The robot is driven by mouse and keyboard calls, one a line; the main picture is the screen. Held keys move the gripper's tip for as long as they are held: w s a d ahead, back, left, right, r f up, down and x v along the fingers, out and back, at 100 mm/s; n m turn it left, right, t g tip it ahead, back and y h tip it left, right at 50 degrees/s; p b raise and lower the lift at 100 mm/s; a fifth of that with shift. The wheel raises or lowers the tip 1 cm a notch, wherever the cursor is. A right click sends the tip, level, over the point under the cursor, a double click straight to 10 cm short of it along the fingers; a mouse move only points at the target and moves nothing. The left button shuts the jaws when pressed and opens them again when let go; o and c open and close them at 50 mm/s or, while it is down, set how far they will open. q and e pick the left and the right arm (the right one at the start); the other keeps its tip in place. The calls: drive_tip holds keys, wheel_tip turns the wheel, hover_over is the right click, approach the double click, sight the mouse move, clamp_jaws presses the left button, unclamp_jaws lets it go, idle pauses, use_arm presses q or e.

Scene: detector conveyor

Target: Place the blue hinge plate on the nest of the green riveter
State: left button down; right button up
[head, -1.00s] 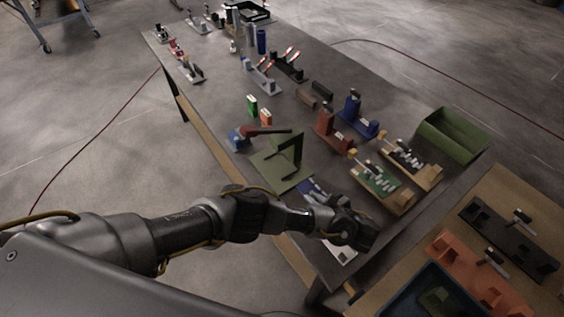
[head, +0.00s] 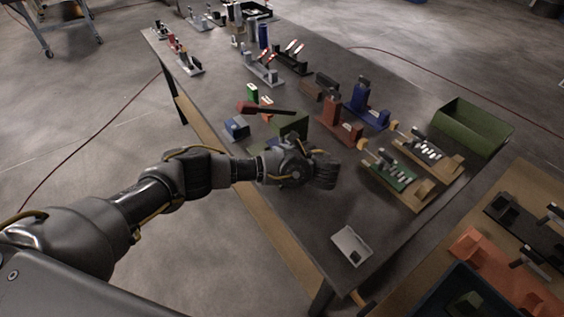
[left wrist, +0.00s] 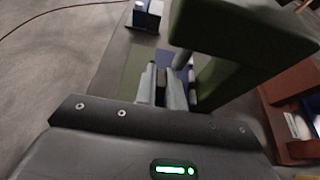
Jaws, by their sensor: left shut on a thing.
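The green riveter (head: 291,126) stands on the table, mostly hidden behind my left gripper (head: 322,172) in the head view. In the left wrist view its thick green frame (left wrist: 248,32) rises close in front and to the right. My left gripper (left wrist: 164,88) is low beside the frame, its fingers close together over the green base. It is shut on the blue hinge plate (left wrist: 182,59), of which a blue part shows beyond and beside the fingers. The nest is hidden, so I cannot tell whether the plate touches it. My right gripper is not in view.
A blue block (head: 236,128) and a dark bar with a red end (head: 265,109) are near the riveter. A red riveter (head: 340,122) and a blue one (head: 366,105) stand to the right. A pale grey tray (head: 351,245) lies near the front, with bare table around it.

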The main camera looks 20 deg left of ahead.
use_arm(q)
wheel_tip(320, 180, down, 2)
drive_tip(key=shift+s+f+b, duration=0.1)
drive_tip(key=shift+b, duration=0.85)
drive_tip(key=shift+f+p, duration=0.35)
drive_tip(key=shift+p, duration=0.05)
drive_tip(key=shift+f, duration=0.25)
drive_tip(key=c, duration=1.5)
unclamp_jaws()
drive_tip(key=shift+f, duration=0.1)
